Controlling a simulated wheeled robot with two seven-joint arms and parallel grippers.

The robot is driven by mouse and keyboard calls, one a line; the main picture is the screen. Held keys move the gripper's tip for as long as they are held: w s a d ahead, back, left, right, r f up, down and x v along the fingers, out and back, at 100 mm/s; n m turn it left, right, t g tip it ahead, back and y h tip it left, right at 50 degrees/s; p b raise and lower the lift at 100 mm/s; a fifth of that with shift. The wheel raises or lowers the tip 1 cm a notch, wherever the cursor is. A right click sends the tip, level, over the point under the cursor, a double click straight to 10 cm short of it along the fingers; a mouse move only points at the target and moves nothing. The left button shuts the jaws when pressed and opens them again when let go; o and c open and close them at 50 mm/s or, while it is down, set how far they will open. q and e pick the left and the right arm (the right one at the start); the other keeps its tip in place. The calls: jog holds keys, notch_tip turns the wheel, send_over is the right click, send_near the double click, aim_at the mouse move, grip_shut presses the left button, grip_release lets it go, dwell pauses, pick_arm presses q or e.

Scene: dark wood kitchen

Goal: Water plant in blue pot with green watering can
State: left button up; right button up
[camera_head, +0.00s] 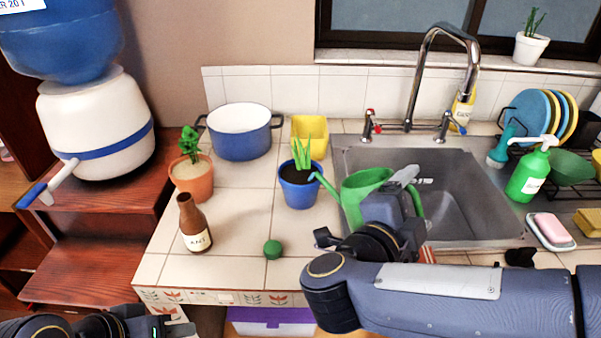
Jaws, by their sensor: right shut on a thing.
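The blue pot (300,193) stands on the tiled counter left of the sink, with a green spiky plant (302,155) upright in dark soil. The green watering can (362,188) is just right of the pot, over the sink's left edge. Its blue-tipped spout points left at the pot's upper right rim; whether it touches cannot be told. My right gripper (403,188) is shut on the watering can; its fingers and the can's handle are largely hidden by my wrist. My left gripper (178,325) is low at the bottom left, below the counter front, partly out of frame; its fingers are unclear.
The faucet (420,80) rises behind the sink.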

jog(key=shift+r, duration=0.15)
jog(key=s+d+f+m+b, duration=0.1)
jog(key=f+b, duration=0.1)
jog(key=b, duration=0.1)
jog(key=s+d+f+m+b, duration=0.1)
jog(key=m+b, duration=0.1)
jog(key=b, duration=0.2)
jog(key=s+d+f+m+b, duration=0.1)
jog(key=f+b, duration=0.1)
jog(key=b, duration=0.2)
jog(key=shift+s+f+t, duration=0.25)
jog(key=shift+f+t, duration=0.05)
jog(key=shift+t, duration=0.1)
jog(key=shift+r+m, duration=0.35)
jog(key=shift+m, duration=0.05)
jog(key=shift+s+d+f+m+b, duration=0.25)
jog(key=shift+m+b, duration=0.15)
jog(key=shift+b, duration=0.4)
notch_tip(320, 180, up, 4)
jog(key=p, duration=0.3)
jog(key=shift+r, duration=0.15)
